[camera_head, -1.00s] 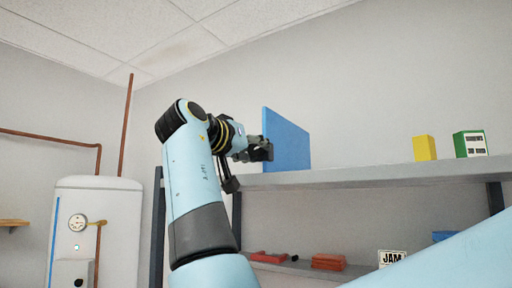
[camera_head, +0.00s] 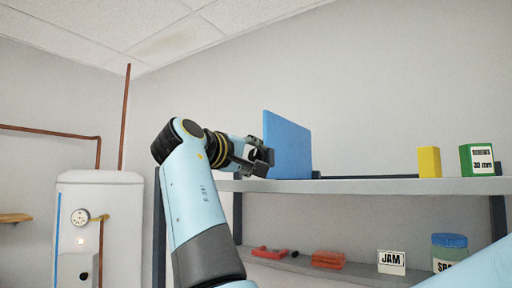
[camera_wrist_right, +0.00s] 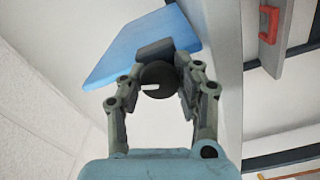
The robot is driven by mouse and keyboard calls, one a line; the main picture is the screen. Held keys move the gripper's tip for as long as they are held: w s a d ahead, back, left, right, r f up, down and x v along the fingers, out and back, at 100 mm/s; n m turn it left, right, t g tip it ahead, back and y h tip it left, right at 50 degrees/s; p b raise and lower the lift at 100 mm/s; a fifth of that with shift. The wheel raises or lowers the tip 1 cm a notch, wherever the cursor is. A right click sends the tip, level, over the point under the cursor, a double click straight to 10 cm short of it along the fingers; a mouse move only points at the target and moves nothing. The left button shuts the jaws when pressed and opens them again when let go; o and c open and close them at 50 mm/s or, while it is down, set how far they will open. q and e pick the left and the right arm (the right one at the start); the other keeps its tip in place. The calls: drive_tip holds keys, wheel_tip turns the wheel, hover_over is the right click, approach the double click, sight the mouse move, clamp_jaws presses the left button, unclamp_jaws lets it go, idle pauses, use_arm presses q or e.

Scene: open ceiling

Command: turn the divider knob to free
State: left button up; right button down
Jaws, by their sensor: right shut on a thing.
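The blue divider panel (camera_head: 287,145) stands upright on the left end of the upper shelf. It also shows in the right wrist view (camera_wrist_right: 130,45). My right gripper (camera_head: 262,160) is at the panel's left edge. In the right wrist view the round black knob (camera_wrist_right: 158,74) sits between the two fingers of my right gripper (camera_wrist_right: 158,84), which is shut on it. A short white mark on the knob points left in that view. My left gripper is not in view.
On the upper shelf (camera_head: 370,187) stand a yellow block (camera_head: 429,162) and a green box (camera_head: 479,159) at the right. The lower shelf holds red items (camera_head: 328,259), a JAM box (camera_head: 391,262) and a jar (camera_head: 449,251). A white tank (camera_head: 120,215) stands at the left.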

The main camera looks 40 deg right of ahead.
drive_tip(key=n+p, duration=0.1)
drive_tip(key=n, duration=0.2)
drive_tip(key=shift+p, duration=0.4)
drive_tip(key=shift+f+n+p, duration=0.15)
drive_tip(key=shift+n+p, duration=0.2)
drive_tip(key=shift+n, duration=0.25)
drive_tip(key=shift+a+f, duration=0.1)
drive_tip(key=c, duration=1.2)
unclamp_jaws()
drive_tip(key=o, duration=0.3)
drive_tip(key=shift+a, duration=0.15)
